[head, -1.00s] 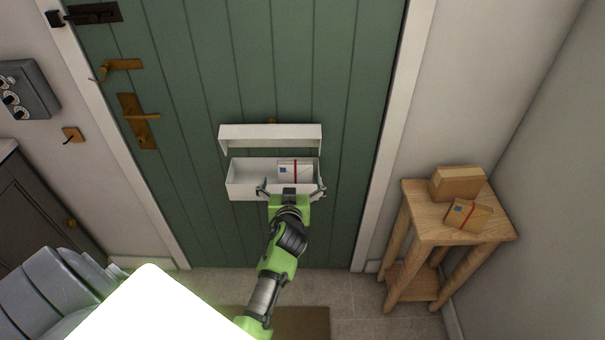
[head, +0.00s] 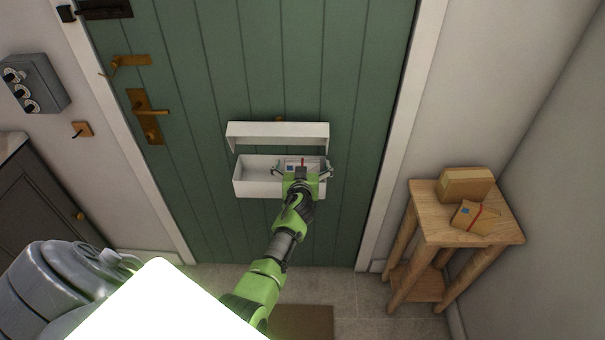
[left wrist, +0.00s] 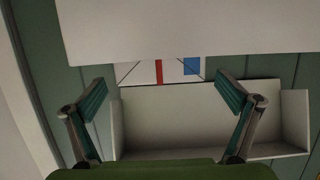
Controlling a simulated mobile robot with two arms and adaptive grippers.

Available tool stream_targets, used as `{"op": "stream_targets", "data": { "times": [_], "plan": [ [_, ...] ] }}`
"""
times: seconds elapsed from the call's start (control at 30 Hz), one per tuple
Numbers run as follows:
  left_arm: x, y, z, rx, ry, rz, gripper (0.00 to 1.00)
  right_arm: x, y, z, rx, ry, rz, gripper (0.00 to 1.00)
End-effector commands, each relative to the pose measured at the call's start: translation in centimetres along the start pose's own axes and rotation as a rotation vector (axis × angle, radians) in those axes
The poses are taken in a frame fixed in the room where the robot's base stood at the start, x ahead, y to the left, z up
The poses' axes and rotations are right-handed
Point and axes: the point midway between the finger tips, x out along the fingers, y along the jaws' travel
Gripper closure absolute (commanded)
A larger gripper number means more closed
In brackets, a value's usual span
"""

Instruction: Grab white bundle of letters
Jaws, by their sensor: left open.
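The white bundle of letters (head: 291,165) has a red band and a blue stamp mark. It rests in the white letter box (head: 257,187) on the green door, under the raised flap (head: 278,131). My left gripper (head: 302,171) is open at the box, its fingers on either side of the bundle, which it partly hides in the head view. I cannot tell whether the fingers touch anything. My right gripper is not in view.
A wooden stool (head: 428,232) at the right carries a cardboard box (head: 466,184) and a brown bundle (head: 470,218) with a red band. A brass door handle (head: 150,112) and a grey cabinet (head: 40,205) are at the left. The left part of the letter box is empty.

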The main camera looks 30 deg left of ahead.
Motion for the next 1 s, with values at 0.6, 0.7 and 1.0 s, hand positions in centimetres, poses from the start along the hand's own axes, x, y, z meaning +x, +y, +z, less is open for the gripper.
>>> {"op": "stream_targets", "data": {
  "times": [0.6, 0.7, 1.0],
  "plan": [
    [0.3, 0.0, -0.1, 0.0, 0.001, 0.0, 0.56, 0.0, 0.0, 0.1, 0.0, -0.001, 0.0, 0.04],
    [0.3, 0.0, 0.0, 0.0, 0.0, 0.0, 0.56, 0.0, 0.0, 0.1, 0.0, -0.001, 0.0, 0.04],
    [0.3, -0.1, -1.0, 0.001, 0.001, 0.001, 0.56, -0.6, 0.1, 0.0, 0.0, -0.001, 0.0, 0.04]
  ]
}}
